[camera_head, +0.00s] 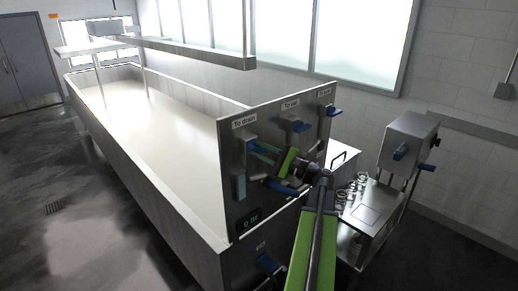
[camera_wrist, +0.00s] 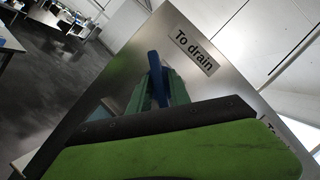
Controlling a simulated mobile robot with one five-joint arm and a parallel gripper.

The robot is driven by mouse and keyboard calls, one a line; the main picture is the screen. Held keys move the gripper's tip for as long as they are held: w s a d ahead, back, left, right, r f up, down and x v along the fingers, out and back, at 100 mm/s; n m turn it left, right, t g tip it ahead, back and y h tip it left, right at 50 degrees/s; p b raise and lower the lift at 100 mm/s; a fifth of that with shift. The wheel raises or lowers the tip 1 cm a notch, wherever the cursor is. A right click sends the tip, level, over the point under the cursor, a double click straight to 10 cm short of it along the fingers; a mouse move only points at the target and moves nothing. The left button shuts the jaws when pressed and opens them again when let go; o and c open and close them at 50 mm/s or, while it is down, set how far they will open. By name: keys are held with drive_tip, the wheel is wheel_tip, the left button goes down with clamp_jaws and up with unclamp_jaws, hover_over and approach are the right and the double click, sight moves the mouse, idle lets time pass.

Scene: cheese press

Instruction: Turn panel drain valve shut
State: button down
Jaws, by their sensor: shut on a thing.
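The steel panel (camera_head: 232,185) stands at the near end of the vat. Its drain valve has a blue handle (camera_wrist: 158,75) beside the "To drain" label (camera_wrist: 194,48), which also shows in the head view (camera_head: 244,121). My gripper (camera_wrist: 160,88) is shut on this blue handle, with a teal finger on each side of it. The handle lies slanted to the label's lettering. In the head view, my gripper (camera_head: 262,151) reaches the panel just below the label. The fingers and green gripper body hide part of the handle and its pivot.
Two more labelled blue handles, a middle one (camera_head: 297,125) and a right one (camera_head: 328,110), are on the panel. A "0 hr" display (camera_head: 250,222) is low on it. The long vat (camera_head: 150,190) holds pale liquid. A side table (camera_head: 365,215) stands at right. Dark floor is clear at left.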

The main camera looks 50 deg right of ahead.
drive_tip(key=n+p, duration=0.1)
drive_tip(key=n, duration=0.1)
drive_tip(key=n+g+p, duration=0.1)
drive_tip(key=n, duration=0.1)
drive_tip(key=shift+r+g+y, duration=0.15)
drive_tip(key=shift+g+y, duration=0.15)
drive_tip(key=shift+y, duration=0.1)
drive_tip(key=shift+n+g+p, duration=0.3)
drive_tip(key=shift+n+p, duration=0.3)
drive_tip(key=shift+p, duration=0.05)
drive_tip(key=c, duration=1.5)
unclamp_jaws()
drive_tip(key=shift+o, duration=0.2)
drive_tip(key=v, duration=1.7)
drive_tip(key=shift+s+b, duration=0.2)
drive_tip(key=shift+b, duration=0.15)
